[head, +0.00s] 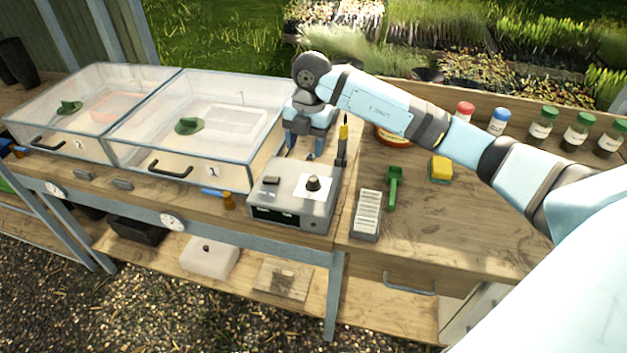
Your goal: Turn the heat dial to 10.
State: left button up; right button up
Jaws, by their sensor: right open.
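The heat dial (313,183) is a small dark knob on a white plate, on top of a grey control box (286,217). The box stands near the bench's front edge, and its dark front display is too small to read. The dial's numbers and pointer are also too small to read. My right gripper (302,155) points down just behind the box, above and beyond the dial. Its fingers are apart and empty, and it does not touch the dial. My left gripper is not in view.
A yellow-and-black tool (343,138) stands upright close to the right of my gripper. Two clear-lidded propagator boxes (180,170) fill the left. A label rack (366,213), green scoop (393,188) and yellow sponge (440,168) lie on the right. Bench space right of them is clear.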

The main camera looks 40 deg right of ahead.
aim_at(314, 178)
jog(key=shift+m+h, duration=0.4)
jog(key=shift+h, duration=0.3)
jog(key=d+f, duration=0.1)
jog(key=f, duration=0.3)
jog(key=f+p, duration=0.1)
jog(key=f, duration=0.3)
jog(key=d+f, duration=0.1)
jog(key=f, duration=0.3)
jog(key=shift+w+d+f, duration=0.15)
jog(key=shift+w+d, duration=0.15)
jog(key=shift+c, duration=0.2)
jog(key=c, duration=0.9)
